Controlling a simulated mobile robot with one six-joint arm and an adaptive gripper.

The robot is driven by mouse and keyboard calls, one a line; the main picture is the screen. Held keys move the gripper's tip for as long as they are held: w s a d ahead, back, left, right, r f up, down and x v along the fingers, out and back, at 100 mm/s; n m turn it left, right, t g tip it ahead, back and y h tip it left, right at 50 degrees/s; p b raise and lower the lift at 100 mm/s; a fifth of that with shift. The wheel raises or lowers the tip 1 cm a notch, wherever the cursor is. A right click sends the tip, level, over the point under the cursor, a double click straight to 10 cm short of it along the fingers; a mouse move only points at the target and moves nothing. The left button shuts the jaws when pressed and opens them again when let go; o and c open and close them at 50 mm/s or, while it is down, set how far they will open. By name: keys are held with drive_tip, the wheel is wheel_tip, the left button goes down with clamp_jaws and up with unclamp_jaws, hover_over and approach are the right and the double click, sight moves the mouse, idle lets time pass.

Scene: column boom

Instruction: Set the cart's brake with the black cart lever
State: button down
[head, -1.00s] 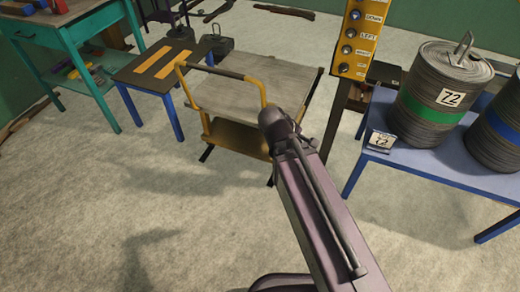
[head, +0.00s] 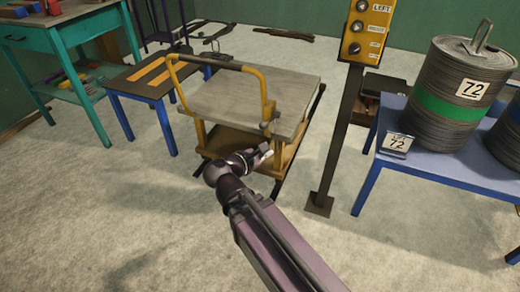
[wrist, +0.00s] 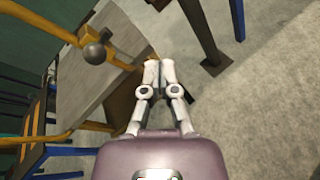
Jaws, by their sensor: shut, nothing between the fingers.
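The cart (head: 290,97) has a grey top, a yellow lower deck and a yellow push handle (head: 175,85). In the wrist view, a dark round knob (wrist: 95,53), which looks like the end of the black cart lever, sits by the yellow handle frame (wrist: 45,22) at upper left. In the head view the lever is small and hard to make out near the handle's right post. My gripper (head: 266,151) is in front of the cart's near side, below the top. In the wrist view my gripper (wrist: 159,66) has its fingertips together and empty, right of the knob and apart from it.
A control post with a yellow button box (head: 367,30) stands right of the cart. A blue table (head: 440,172) with a drum (head: 440,105) marked 72 is farther right. A low blue-legged table (head: 140,85) and a teal bench (head: 75,40) are at left. The floor in front is clear.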

drive_tip(key=s+a+f+n+t+b, duration=0.1)
drive_tip(key=a+f+n+t+b, duration=0.1)
drive_tip(key=a+n+b, duration=0.1)
drive_tip(key=s+a+f+n+t+y+b, duration=0.1)
drive_tip(key=a+f+n+t+b, duration=0.1)
drive_tip(key=a+b, duration=0.4)
drive_tip(key=shift+s+a+f+n+t+b, duration=0.15)
drive_tip(key=shift+s+f+n+t+b, duration=0.2)
drive_tip(key=shift+n+t, duration=0.45)
drive_tip(key=shift+w, duration=0.15)
drive_tip(key=r+p+x, duration=0.2)
drive_tip(key=p+x, duration=0.1)
drive_tip(key=x, duration=0.9)
drive_tip(key=shift+d+r+p, duration=0.25)
drive_tip(key=shift+d+p, duration=0.1)
drive_tip(key=shift+d, duration=0.05)
